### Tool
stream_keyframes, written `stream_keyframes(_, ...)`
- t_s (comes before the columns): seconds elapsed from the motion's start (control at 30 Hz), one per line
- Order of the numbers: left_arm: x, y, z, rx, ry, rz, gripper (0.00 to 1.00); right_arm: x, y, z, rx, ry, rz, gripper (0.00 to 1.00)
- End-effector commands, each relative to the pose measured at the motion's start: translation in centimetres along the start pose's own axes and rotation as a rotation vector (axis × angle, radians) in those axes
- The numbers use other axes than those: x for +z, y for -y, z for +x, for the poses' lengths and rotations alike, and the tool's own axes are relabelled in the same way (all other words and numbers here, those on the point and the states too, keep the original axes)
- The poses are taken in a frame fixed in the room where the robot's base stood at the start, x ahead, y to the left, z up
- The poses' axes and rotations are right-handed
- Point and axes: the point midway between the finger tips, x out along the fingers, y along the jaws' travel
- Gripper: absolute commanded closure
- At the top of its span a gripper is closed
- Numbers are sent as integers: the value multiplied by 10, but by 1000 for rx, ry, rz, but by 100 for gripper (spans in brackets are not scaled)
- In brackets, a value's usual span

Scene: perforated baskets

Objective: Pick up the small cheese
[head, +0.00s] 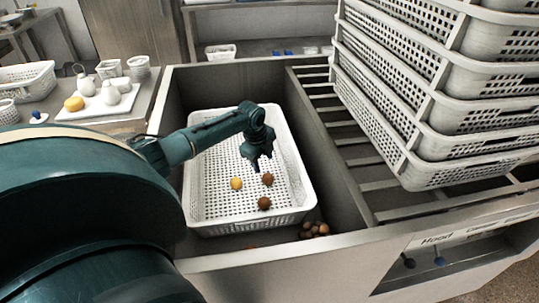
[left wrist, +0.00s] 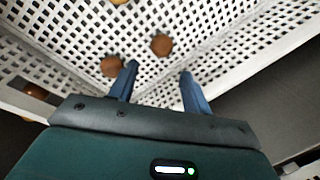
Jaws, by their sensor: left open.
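A small yellow round piece (head: 236,183), which looks like the small cheese, lies on the floor of the white perforated basket (head: 205,209). It shows only partly at the top edge of the left wrist view (left wrist: 119,2). Two brown round items lie near it, one (head: 267,179) to its right and one (head: 264,203) in front. My left gripper (head: 256,168) points down inside the basket, above and right of the yellow piece. Its fingers (left wrist: 158,71) are apart with nothing between them. My right gripper is in neither view.
A larger yellow piece (head: 74,103) sits on a white tray (head: 118,107) with white jars at left. The basket stands in a grey metal sink (head: 325,165). Several brown items (head: 314,229) lie outside the basket. Stacked white baskets (head: 430,90) crowd the right.

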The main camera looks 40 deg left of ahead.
Motion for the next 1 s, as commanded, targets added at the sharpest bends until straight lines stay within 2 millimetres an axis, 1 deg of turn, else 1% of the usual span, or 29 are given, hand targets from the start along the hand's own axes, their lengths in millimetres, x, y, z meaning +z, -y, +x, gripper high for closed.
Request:
stream_keyframes(0.03,0,-1,15,-1,-1,0,51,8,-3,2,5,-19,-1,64)
stream_keyframes(0.23,-1,-1,39,0,-1,0,51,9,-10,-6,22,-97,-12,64)
stream_keyframes(0.4,0,0,50,-1,-1,0,51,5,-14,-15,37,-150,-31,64)
stream_keyframes(0.5,0,0,52,-1,-1,0,51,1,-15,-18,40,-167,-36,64)
stream_keyframes(0.6,0,0,54,-1,-1,0,51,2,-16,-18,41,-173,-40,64)
stream_keyframes(0.67,0,0,59,-1,-1,0,51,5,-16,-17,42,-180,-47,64)
stream_keyframes(0.8,0,1,76,-2,-1,0,51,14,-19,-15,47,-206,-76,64)
stream_keyframes(0.9,1,1,86,-1,0,0,51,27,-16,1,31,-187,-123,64)
stream_keyframes(1.0,1,2,96,-2,0,0,51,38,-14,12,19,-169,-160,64)
